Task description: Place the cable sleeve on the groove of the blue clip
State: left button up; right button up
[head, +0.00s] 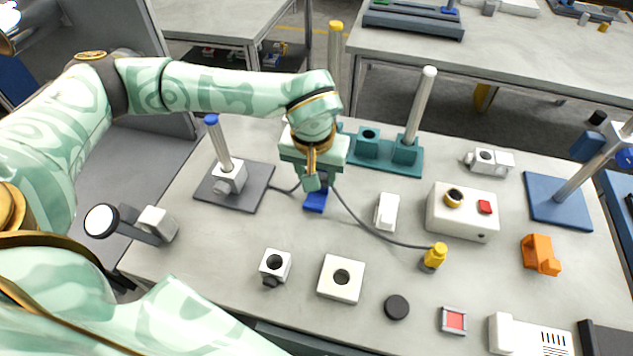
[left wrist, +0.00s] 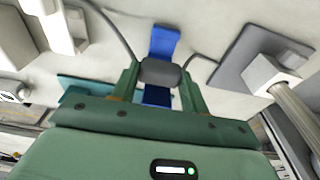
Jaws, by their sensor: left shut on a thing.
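My left gripper (head: 312,184) is shut on the cable sleeve, a dark grey rounded piece, seen between its two fingers in the left wrist view (left wrist: 160,72). A thin grey cable (head: 362,224) runs from both sides of the sleeve. The blue clip (head: 316,200) lies on the table right below the fingers; in the left wrist view the blue clip (left wrist: 163,41) shows behind the sleeve and on both sides of it. The groove is hidden, and I cannot tell whether the sleeve touches the clip. My right gripper is not in view.
The cable ends at a yellow plug (head: 435,256) on the right and near a grey stand base (head: 235,190) on the left. A teal stand (head: 380,152) is behind. A white block (head: 386,212) and a white control box (head: 462,211) stand to the right.

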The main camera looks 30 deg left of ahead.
aim_at(316, 200)
pick_arm(q)
notch_tip(316, 200, down, 4)
jog(key=shift+w+a+r+b, duration=0.1)
jog(key=shift+w+a+b, duration=0.05)
jog(key=shift+b, duration=0.65)
jog(key=shift+w, duration=0.1)
jog(key=shift+r, duration=0.1)
jog(key=shift+f, duration=0.6)
jog(key=o, duration=1)
jog(key=shift+o, duration=0.2)
notch_tip(316, 200, up, 13)
jog(key=s+p, duration=0.2)
jog(key=p, duration=0.2)
jog(key=shift+d, duration=0.25)
